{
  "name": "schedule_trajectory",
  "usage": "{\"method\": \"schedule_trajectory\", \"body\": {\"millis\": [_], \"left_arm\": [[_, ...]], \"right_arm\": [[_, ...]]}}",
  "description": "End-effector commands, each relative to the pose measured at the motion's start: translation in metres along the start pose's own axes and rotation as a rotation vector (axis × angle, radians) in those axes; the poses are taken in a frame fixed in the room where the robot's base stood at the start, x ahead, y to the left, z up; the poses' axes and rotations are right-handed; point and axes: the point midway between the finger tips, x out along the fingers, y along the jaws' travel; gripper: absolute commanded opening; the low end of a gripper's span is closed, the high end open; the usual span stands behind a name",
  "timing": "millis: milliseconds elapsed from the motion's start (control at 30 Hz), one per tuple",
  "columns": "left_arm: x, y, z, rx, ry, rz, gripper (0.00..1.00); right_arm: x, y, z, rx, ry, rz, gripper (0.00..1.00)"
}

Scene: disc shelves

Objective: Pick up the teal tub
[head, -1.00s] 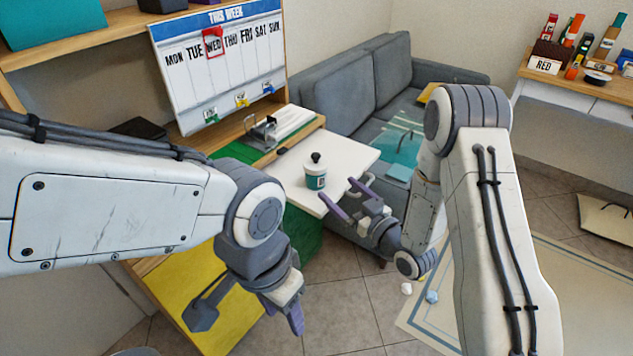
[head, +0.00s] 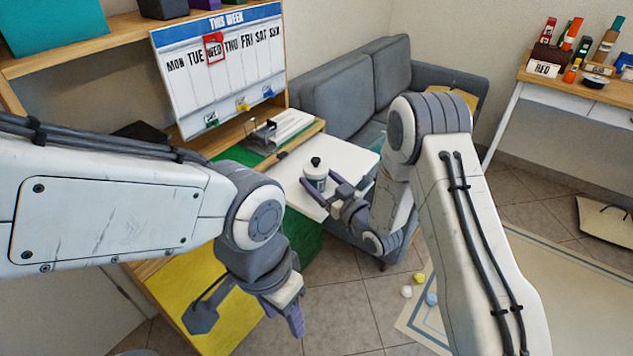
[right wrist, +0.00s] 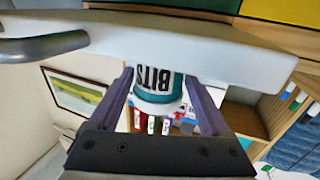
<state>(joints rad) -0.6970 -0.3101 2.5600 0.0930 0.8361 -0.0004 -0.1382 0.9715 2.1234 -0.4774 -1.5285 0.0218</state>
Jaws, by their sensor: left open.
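In the right wrist view the tub (right wrist: 158,84) appears upside down with the lettering "BITS", between the fingers. My right gripper (head: 319,181) is open, with one purple finger on each side of the tub; gaps show between fingers and tub in the wrist view. The tub's lower part is partly hidden by the fingers in the head view. My left gripper (head: 284,317) hangs open and empty, low over the floor.
The white board (head: 350,155) juts out from the wooden shelf unit. A metal holder (head: 262,134) stands behind it, below the week calendar (head: 220,70). A grey sofa (head: 345,85) stands behind. Small balls (head: 418,277) lie on the floor.

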Motion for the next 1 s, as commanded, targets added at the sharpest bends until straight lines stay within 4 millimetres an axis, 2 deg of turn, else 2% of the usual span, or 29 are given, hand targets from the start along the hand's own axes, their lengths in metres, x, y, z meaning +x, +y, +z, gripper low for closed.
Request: {"method": "schedule_trajectory", "body": {"millis": [33, 100, 167, 200, 500, 667, 867, 1000], "left_arm": [[0.0, 0.0, 0.0, 0.0, 0.0, 0.0, 0.5], [0.0, 0.0, 0.0, 0.0, 0.0, 0.0, 0.5], [0.0, 0.0, 0.0, 0.0, 0.0, 0.0, 0.5], [0.0, 0.0, 0.0, 0.0, 0.0, 0.0, 0.5], [0.0, 0.0, 0.0, 0.0, 0.0, 0.0, 0.5], [-0.001, 0.0, 0.0, 0.0, 0.0, 0.0, 0.5], [-0.004, 0.0, 0.0, 0.0, 0.0, 0.0, 0.5], [-0.005, 0.0, 0.0, 0.0, 0.0, 0.0, 0.5]], "right_arm": [[0.0, 0.0, 0.0, 0.0, 0.0, 0.0, 0.58], [0.0, 0.0, 0.0, 0.0, 0.0, 0.0, 0.31], [0.0, 0.0, 0.0, 0.0, 0.0, 0.0, 0.08], [0.0, 0.0, 0.0, 0.0, 0.0, 0.0, 0.0], [0.0, 0.001, -0.002, -0.001, 0.005, 0.0, 0.0], [0.0, 0.001, -0.011, -0.002, 0.007, 0.0, 0.0], [0.0, 0.001, -0.043, -0.004, 0.01, 0.0, 0.0], [-0.018, 0.026, -0.061, -0.003, 0.007, 0.009, 0.0]]}}
